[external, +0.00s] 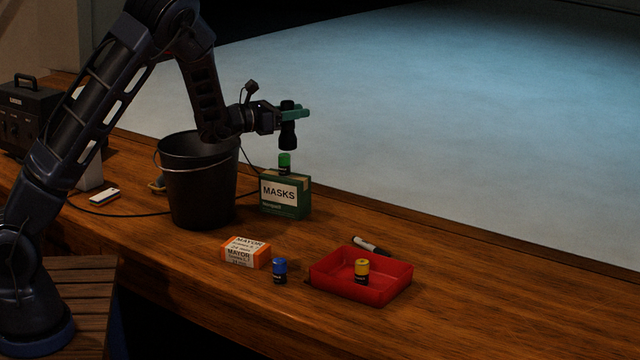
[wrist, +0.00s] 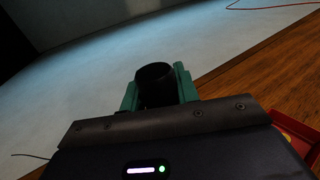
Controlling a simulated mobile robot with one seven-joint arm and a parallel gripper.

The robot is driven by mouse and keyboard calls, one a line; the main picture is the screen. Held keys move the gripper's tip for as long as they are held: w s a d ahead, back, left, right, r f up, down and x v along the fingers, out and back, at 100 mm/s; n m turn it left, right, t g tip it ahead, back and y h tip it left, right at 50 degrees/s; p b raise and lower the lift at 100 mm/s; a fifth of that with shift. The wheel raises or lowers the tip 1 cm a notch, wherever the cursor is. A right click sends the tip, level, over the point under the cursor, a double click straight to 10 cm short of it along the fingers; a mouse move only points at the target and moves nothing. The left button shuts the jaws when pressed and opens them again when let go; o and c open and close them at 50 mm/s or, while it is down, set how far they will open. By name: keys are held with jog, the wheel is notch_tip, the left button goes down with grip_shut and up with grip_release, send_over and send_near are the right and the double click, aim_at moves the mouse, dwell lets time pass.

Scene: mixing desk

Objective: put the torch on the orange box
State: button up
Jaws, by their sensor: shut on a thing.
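My gripper (external: 296,114) is shut on a black torch (external: 288,134), held upright in the air above the green box marked MASKS. In the wrist view the torch (wrist: 156,84) shows as a dark round end between the green fingers (wrist: 157,88). The orange box (external: 240,252), labelled MAYOR, lies on the wooden desk in front of the bucket, below and to the left of my gripper in the external view. Its visible top is bare.
A black bucket (external: 200,190) stands left of the green MASKS box (external: 285,196), which has a green battery (external: 284,163) on top. A blue battery (external: 280,271) stands beside the orange box. A red tray (external: 330,284) holds a yellow battery (external: 362,271); a marker (external: 371,245) lies behind it.

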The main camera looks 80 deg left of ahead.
jog(key=s+d+f+n+g+y, duration=0.1)
jog(key=s+d+n+g+y, duration=0.2)
jog(key=s+d, duration=0.7)
jog(key=shift+t+y, duration=0.4)
jog(key=shift+t, duration=0.3)
jog(key=f, duration=0.6)
jog(key=s+a+f, duration=0.1)
jog(key=f, duration=0.6)
jog(key=s+a+f, duration=0.1)
jog(key=f, duration=0.6)
jog(key=shift+f, duration=0.2)
jog(key=o, duration=1.1)
jog(key=shift+r, duration=0.1)
jog(key=v, duration=0.7)
jog(key=shift+s+d+r, duration=0.1)
jog(key=shift+s+d, duration=0.05)
jog(key=shift+s, duration=0.05)
